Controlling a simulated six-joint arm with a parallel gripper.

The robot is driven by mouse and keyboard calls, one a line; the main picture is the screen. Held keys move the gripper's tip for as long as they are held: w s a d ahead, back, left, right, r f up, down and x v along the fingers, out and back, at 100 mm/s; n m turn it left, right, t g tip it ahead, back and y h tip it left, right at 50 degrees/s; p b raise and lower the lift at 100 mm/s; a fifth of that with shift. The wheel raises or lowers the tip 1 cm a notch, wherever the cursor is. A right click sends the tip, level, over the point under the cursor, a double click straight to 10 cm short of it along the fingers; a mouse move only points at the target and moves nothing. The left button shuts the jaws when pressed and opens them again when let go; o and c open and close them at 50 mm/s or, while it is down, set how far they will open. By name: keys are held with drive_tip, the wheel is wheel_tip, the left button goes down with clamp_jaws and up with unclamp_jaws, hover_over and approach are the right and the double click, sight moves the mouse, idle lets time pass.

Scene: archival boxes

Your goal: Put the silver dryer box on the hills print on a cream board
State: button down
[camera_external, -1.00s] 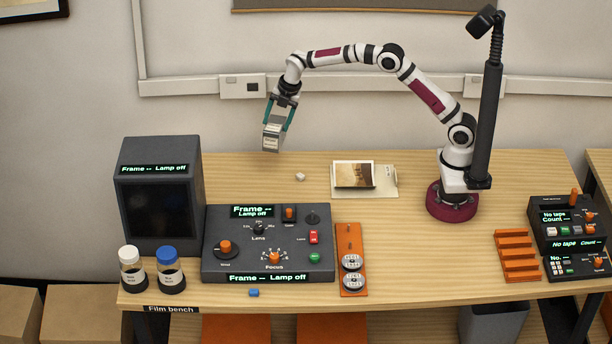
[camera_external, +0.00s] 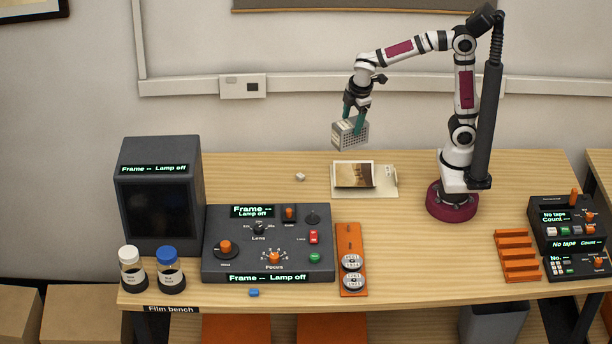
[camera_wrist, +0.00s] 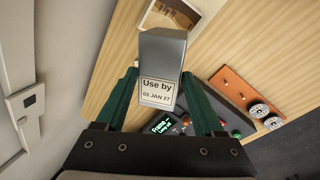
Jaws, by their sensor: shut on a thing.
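The silver dryer box (camera_external: 351,134) is a grey box with a perforated side, held in the air above the back of the bench. My gripper (camera_external: 355,118) is shut on it from above, and the box looks slightly tilted. In the wrist view the box (camera_wrist: 162,55) sits between the green fingers of my gripper (camera_wrist: 162,88), with a label reading "Use by 03 JAN 27". The hills print (camera_external: 354,173) lies on a cream board (camera_external: 388,184) on the bench, below the box in the outside view. Part of the print shows in the wrist view (camera_wrist: 172,14).
A control panel (camera_external: 212,263) and a dark monitor (camera_external: 158,203) stand at the left. An orange strip (camera_external: 348,240) with two reels lies right of the panel. A small pale object (camera_external: 300,177) is left of the print.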

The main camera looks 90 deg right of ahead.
drive_tip(key=s+d+f+n+t+y, duration=0.1)
drive_tip(key=s+d+f+n, duration=0.3)
drive_tip(key=s+d+n, duration=0.2)
drive_tip(key=s+d+f+n+y, duration=0.2)
drive_tip(key=s+d+f+n, duration=0.1)
drive_tip(key=s+d+n, duration=0.35)
drive_tip(key=w+a+f, duration=0.2)
drive_tip(key=w+f, duration=0.1)
drive_tip(key=w+a+f, duration=0.2)
drive_tip(key=w+f, duration=0.1)
drive_tip(key=f, duration=0.1)
drive_tip(key=w+a+f, duration=0.2)
drive_tip(key=w+f, duration=0.1)
drive_tip(key=f, duration=0.1)
drive_tip(key=shift+w+a+f, duration=0.15)
drive_tip(key=shift+w, duration=0.25)
unclamp_jaws()
drive_tip(key=shift+f, duration=0.1)
